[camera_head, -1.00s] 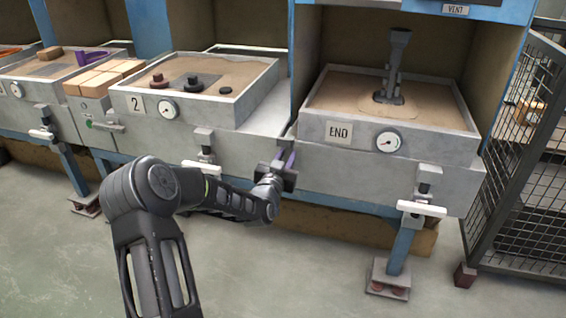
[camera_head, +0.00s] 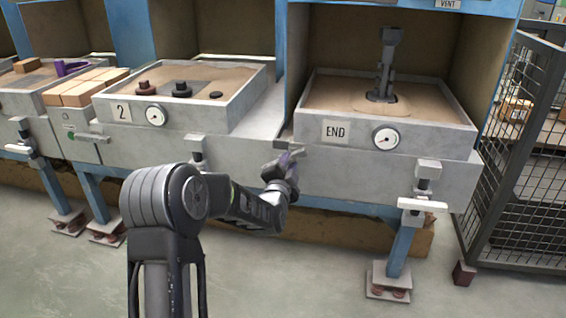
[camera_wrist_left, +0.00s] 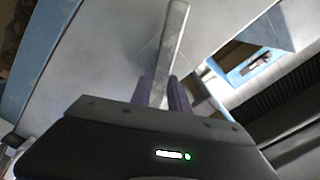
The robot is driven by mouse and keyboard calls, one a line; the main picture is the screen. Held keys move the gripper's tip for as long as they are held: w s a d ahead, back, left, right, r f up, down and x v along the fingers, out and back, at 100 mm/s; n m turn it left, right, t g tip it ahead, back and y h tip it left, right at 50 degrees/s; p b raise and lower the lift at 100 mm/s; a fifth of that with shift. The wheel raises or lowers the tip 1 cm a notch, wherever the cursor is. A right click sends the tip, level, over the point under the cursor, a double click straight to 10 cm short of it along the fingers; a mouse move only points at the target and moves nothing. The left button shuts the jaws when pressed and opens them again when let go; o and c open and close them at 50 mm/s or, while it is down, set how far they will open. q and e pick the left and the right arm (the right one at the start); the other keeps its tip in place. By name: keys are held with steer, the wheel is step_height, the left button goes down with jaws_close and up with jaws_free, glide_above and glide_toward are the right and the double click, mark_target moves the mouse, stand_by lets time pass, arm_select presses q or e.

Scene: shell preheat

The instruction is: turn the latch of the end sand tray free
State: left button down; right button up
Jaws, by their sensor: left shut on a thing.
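The end sand tray (camera_head: 330,150) is a grey box of sand marked END, in the right bay of the head view. In the left wrist view the gripper (camera_wrist_left: 163,90) is shut on the latch bar (camera_wrist_left: 176,45), a long pale bar standing up between the fingers against a grey surface. The gripper partly hides the latch in the head view. My right gripper is not in view.
A dark metal fitting (camera_head: 384,70) stands in the end tray's sand. A white-handled clamp (camera_head: 422,205) sticks out at the front right. Tray 2 (camera_head: 175,122) lies to the left. A mesh cage (camera_head: 518,165) stands at the right. The floor in front is clear.

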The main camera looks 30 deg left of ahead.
arm_select(q)
steer(key=m, duration=0.3)
steer(key=shift+d+f+m, duration=0.2)
steer(key=shift+f+m, duration=0.15)
steer(key=shift+m, duration=0.05)
steer(key=shift+f+m, duration=0.2)
steer(key=shift+m, duration=0.55)
steer(key=shift+f+m, duration=0.15)
steer(key=shift+m, duration=0.6)
steer(key=c, duration=1.2)
jaws_free()
steer(key=shift+c, duration=0.2)
steer(key=p+v, duration=0.2)
steer(key=v, duration=0.5)
steer(key=shift+s+d+p, duration=0.15)
steer(key=shift+s+p, duration=0.15)
steer(key=shift+s, duration=0.05)
